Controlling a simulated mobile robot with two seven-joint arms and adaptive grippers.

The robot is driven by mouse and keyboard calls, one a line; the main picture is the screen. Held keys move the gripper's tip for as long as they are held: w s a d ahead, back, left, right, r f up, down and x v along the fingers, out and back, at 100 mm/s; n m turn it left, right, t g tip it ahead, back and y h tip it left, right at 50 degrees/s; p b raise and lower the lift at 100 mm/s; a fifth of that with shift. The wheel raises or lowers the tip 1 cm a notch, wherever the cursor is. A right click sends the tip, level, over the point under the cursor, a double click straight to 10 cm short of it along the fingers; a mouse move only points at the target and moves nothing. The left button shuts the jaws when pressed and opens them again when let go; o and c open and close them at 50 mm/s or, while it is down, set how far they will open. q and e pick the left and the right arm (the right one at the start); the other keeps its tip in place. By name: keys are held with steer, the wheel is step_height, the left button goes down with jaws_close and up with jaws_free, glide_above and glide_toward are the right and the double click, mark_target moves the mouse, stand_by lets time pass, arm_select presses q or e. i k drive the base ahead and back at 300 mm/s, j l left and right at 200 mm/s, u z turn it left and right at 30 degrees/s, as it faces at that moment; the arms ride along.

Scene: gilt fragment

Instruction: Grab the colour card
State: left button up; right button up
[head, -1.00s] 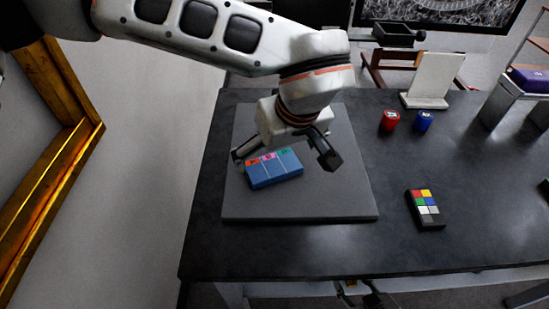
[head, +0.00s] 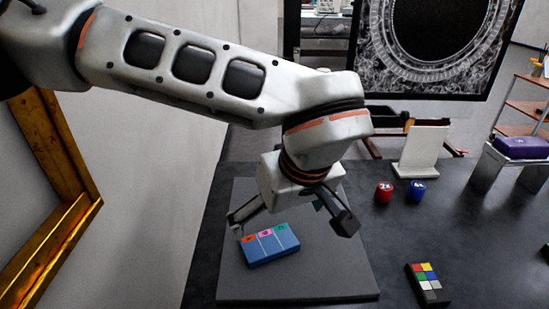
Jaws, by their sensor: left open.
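The colour card (head: 428,284) is a small black slab with rows of coloured and grey squares. It lies flat on the dark table at the lower right of the head view, well to the right of my left gripper. My left gripper (head: 292,218) is open, its fingers spread wide above and behind a blue box (head: 272,249) with red, pink and green tabs. Nothing shows held between the fingers. My right gripper is not in view.
The blue box lies on a grey mat (head: 300,290) on the dark table (head: 388,245). A red canister (head: 384,192), a blue canister (head: 416,192) and a white upright panel (head: 422,151) stand behind. A purple item (head: 522,148) rests on a stand at right. The table around the card is clear.

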mark_target(430, 289)
steer(key=k, duration=1)
